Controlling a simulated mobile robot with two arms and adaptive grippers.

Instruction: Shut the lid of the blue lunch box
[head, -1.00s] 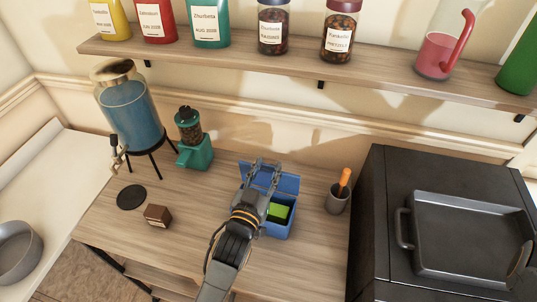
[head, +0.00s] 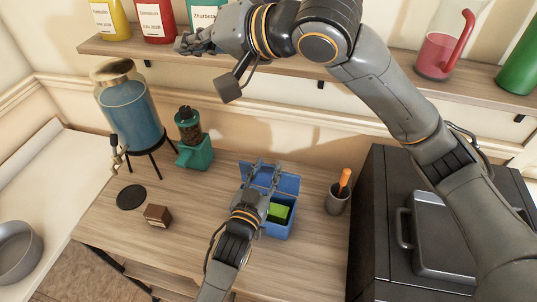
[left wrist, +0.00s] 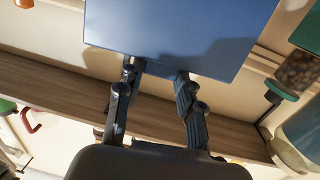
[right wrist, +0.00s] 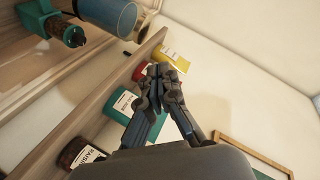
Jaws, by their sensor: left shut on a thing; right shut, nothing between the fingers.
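The blue lunch box (head: 282,228) stands on the wooden table with its lid (head: 286,182) raised open at the back and a green item inside. My left gripper (head: 262,172) is at the lid and covers part of the box. In the left wrist view the lid (left wrist: 185,30) fills the top, and my left fingers (left wrist: 158,72) are shut on its edge. My right gripper (head: 185,42) is high over the table, in front of the shelf. In the right wrist view its fingers (right wrist: 160,78) are together and empty.
A cup with an orange-handled tool (head: 338,199) stands right of the box. A green grinder (head: 194,155), a blue dispenser (head: 130,115) and a brown block (head: 157,216) are to the left. A shelf (head: 300,68) with jars runs above. A black oven (head: 385,180) stands at right.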

